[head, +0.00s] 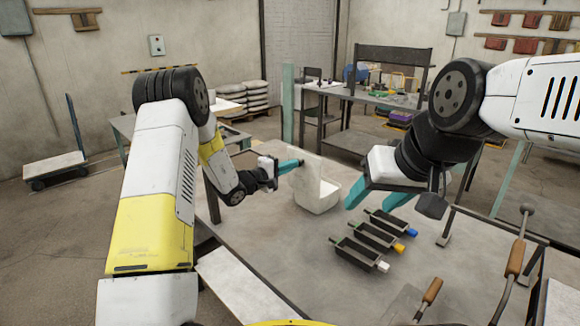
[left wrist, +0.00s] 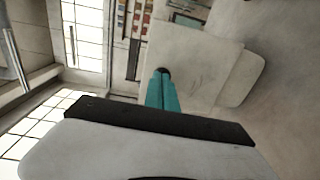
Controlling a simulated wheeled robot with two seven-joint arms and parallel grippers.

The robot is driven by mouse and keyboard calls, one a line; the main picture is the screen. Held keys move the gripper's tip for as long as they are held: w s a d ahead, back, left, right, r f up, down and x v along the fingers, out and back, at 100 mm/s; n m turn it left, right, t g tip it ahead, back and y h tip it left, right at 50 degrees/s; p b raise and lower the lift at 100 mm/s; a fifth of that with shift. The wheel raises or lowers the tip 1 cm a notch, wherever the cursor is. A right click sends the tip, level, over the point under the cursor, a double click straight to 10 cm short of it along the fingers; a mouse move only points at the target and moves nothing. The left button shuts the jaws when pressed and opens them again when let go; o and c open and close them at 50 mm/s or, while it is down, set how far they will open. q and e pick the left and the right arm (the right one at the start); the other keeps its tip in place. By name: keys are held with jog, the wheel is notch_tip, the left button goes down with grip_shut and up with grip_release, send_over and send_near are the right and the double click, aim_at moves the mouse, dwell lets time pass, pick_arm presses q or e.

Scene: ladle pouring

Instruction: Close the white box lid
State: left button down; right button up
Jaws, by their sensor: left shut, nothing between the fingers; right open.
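The white box (head: 318,201) stands on the grey table, and its lid (head: 307,172) is up, standing roughly upright. My left gripper (head: 300,163) is shut and empty, with its teal fingertips at the lid's upper left part. In the left wrist view the shut fingertips (left wrist: 163,74) lie in front of the pale lid (left wrist: 205,65), with part of the box (left wrist: 246,80) beyond it. I cannot tell whether they touch the lid. My right gripper (head: 393,207) is open and empty, to the right of the box above the table.
Several dark trays with coloured ends (head: 368,238) lie right of the box on the table (head: 270,235). Wooden-handled tools (head: 430,292) and a dark rack (head: 500,225) are at the right front. The tabletop in front of the box is clear.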

aim_at(303, 153)
pick_arm(q)
jog(key=w+d+g+y, duration=0.1)
jog(key=w+d, duration=0.1)
jog(key=w+d+r+g+y, duration=0.1)
jog(key=w+d, duration=0.1)
jog(key=w+d+g, duration=0.1)
jog(key=w+d, duration=0.1)
jog(key=shift+r+y, duration=0.25)
jog(key=shift+y, duration=0.15)
jog(key=w+d+f+g+y, duration=0.2)
jog(key=w+d+f, duration=0.6)
jog(key=f, duration=0.1)
jog(key=shift+w+d, duration=0.4)
dwell(0.5)
jog(key=shift+f, duration=0.1)
dwell(0.4)
